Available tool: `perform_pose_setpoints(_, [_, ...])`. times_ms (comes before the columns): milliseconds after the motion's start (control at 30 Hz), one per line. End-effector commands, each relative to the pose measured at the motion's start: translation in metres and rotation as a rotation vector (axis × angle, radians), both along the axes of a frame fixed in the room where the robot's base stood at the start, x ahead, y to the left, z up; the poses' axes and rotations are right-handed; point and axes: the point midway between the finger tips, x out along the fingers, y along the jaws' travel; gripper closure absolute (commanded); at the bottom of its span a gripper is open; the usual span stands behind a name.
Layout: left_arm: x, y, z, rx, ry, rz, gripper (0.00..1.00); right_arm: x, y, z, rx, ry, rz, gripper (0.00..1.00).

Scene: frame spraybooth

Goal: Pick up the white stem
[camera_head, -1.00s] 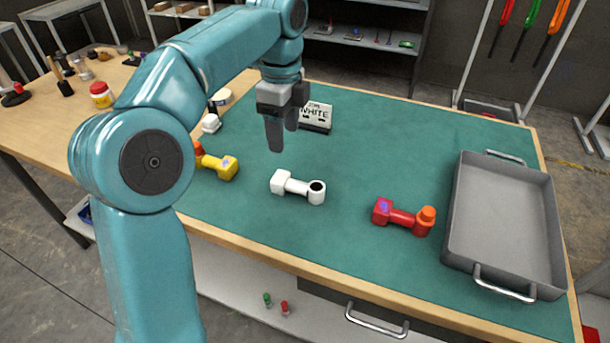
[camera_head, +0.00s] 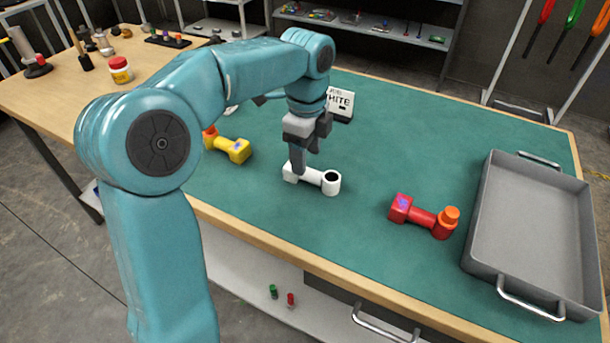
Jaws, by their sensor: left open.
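The white stem (camera_head: 329,182) lies on the green mat near the middle of the bench, with a dark round opening at its right end and a blocky left end. My left gripper (camera_head: 304,162) points down right at the stem, its fingers at the narrow part near the blocky left end. It is open, and one finger overlaps the stem in the view. Whether the fingers touch the stem cannot be told. My right gripper is not in view.
A red stem with an orange end (camera_head: 423,217) lies to the right, and a yellow one (camera_head: 232,148) to the left. A grey tray (camera_head: 482,268) stands at the right.

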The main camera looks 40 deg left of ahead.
Motion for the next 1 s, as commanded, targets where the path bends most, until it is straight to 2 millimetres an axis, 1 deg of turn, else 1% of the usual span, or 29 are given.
perform_pose_setpoints(200, [-0.001, 0.001, -0.036, -0.002, 0.005, 0.0, 0.38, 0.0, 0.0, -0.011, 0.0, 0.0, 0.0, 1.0])
perform_pose_setpoints(300, [0.0, 0.001, -0.047, -0.001, 0.004, 0.0, 0.38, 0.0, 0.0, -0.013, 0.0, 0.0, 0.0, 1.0])
perform_pose_setpoints(400, [0.002, 0.001, -0.052, -0.001, 0.002, 0.0, 0.38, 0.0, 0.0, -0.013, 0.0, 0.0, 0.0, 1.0])
perform_pose_setpoints(600, [0.002, 0.001, -0.051, 0.0, 0.001, 0.0, 0.38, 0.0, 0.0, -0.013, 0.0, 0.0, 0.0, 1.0])
perform_pose_setpoints(667, [0.002, 0.001, -0.051, 0.0, 0.001, 0.0, 0.58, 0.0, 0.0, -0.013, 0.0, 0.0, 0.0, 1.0])
perform_pose_setpoints(700, [0.002, 0.001, -0.051, 0.0, 0.001, 0.0, 0.71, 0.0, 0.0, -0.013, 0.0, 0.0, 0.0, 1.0])
perform_pose_setpoints(733, [0.002, 0.001, -0.051, 0.0, 0.001, 0.0, 0.81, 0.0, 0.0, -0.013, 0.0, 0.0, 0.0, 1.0])
perform_pose_setpoints(767, [0.002, 0.001, -0.051, 0.0, 0.001, 0.0, 0.84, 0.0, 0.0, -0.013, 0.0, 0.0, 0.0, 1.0])
perform_pose_setpoints(1000, [0.002, 0.001, -0.05, 0.0, 0.0, 0.0, 0.84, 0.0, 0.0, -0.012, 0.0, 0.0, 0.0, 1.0])
